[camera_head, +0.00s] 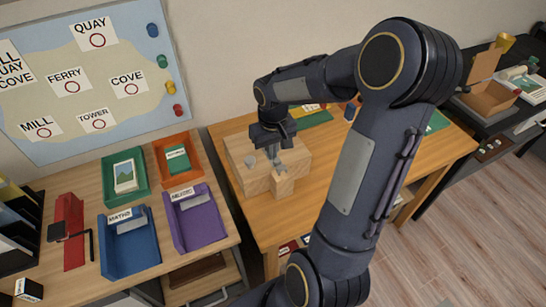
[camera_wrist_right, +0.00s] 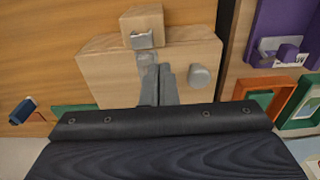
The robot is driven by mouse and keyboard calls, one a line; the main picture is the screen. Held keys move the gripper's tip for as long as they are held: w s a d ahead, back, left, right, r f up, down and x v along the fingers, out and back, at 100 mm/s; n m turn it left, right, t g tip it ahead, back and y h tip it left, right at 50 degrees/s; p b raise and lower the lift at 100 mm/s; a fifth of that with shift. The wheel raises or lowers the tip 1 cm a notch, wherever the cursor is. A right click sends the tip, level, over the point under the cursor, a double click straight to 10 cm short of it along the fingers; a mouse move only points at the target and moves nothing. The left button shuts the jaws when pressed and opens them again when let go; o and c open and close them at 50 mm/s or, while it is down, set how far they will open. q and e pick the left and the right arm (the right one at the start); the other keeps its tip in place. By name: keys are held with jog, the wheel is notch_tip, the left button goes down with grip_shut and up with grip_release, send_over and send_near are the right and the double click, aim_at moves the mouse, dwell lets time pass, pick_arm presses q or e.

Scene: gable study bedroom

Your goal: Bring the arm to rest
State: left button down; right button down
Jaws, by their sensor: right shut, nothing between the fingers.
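My right arm reaches across the head view from the lower middle, bent at a high elbow. My right gripper (camera_head: 277,158) points down at a pale wooden block (camera_head: 240,173) on the desk. Its fingers are shut with nothing between them; they also show in the right wrist view (camera_wrist_right: 158,82), in front of the block (camera_wrist_right: 105,68). A grey knob (camera_wrist_right: 199,76) stands on the block beside the fingers. A smaller wooden piece (camera_wrist_right: 143,24) with a grey metal part is at the block's far edge in the wrist view. I cannot tell whether the fingertips touch anything. My left gripper is not in view.
Green (camera_head: 108,190), orange (camera_head: 158,155), blue (camera_head: 112,266) and purple (camera_head: 184,240) trays stand on the left table, beside a red stand (camera_head: 70,225). A labelled map board (camera_head: 60,105) hangs behind. An open cardboard box (camera_head: 490,98) sits on the dark bench at right.

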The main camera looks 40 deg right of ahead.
notch_tip(320, 180, up, 8)
jog(key=shift+w, duration=0.15)
jog(key=shift+r, duration=0.1)
